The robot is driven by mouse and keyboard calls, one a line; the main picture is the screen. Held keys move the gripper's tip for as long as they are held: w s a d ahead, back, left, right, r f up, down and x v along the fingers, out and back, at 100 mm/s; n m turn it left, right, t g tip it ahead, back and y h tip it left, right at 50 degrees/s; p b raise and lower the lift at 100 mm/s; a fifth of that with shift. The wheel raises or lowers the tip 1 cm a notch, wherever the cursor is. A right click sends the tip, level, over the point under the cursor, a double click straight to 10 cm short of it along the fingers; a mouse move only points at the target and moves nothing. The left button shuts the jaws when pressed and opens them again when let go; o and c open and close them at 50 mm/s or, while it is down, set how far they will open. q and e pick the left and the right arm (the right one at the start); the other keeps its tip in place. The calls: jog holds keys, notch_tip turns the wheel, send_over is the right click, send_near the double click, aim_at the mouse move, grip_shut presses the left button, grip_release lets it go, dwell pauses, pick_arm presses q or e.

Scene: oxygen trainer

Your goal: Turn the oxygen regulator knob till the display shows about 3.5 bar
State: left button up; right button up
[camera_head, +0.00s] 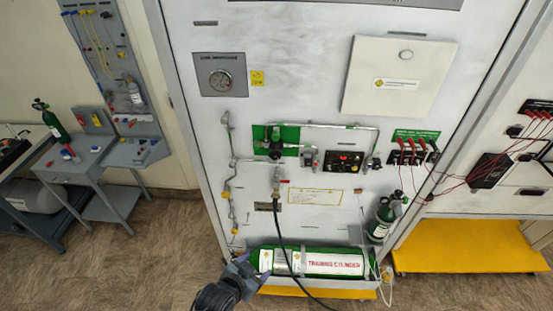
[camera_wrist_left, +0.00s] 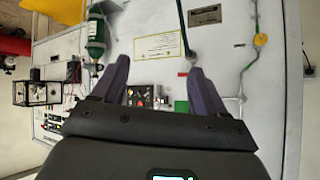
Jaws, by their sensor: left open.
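The regulator with its dark knob (camera_head: 275,148) sits on a green plate (camera_head: 292,134) in the middle of the white panel. To its right is the black display unit (camera_head: 343,161) with small red digits, too small to read. In the left wrist view, the display unit (camera_wrist_left: 140,96) and part of the green plate (camera_wrist_left: 182,106) show between my fingers. My left gripper (camera_head: 247,268) is low in front of the panel, by the left end of the training cylinder, well below the knob. It is open and empty, also in the left wrist view (camera_wrist_left: 158,66). My right gripper is not visible.
A black hose (camera_head: 282,235) hangs from the panel. A small upright cylinder (camera_head: 381,222) stands at the right. Red leads (camera_head: 408,155) plug in right of the display. Piping (camera_head: 230,185) runs down the left.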

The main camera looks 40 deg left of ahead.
pick_arm(q)
jog(key=w+a+r+n+t+y+b, duration=0.35)
jog(key=w+a+y, duration=0.25)
jog(key=w+a, duration=0.5)
jog(key=n+t+y+b, duration=0.1)
jog(key=n+t+y, duration=0.1)
jog(key=n, duration=0.1)
send_near(275, 156)
jog(key=x, duration=0.3)
jog(key=p+x, duration=0.1)
jog(key=x, duration=0.3)
jog(key=shift+w+r+p, duration=0.2)
jog(key=shift+p, duration=0.1)
jog(key=shift+x, duration=1)
jog(key=shift+f, duration=0.1)
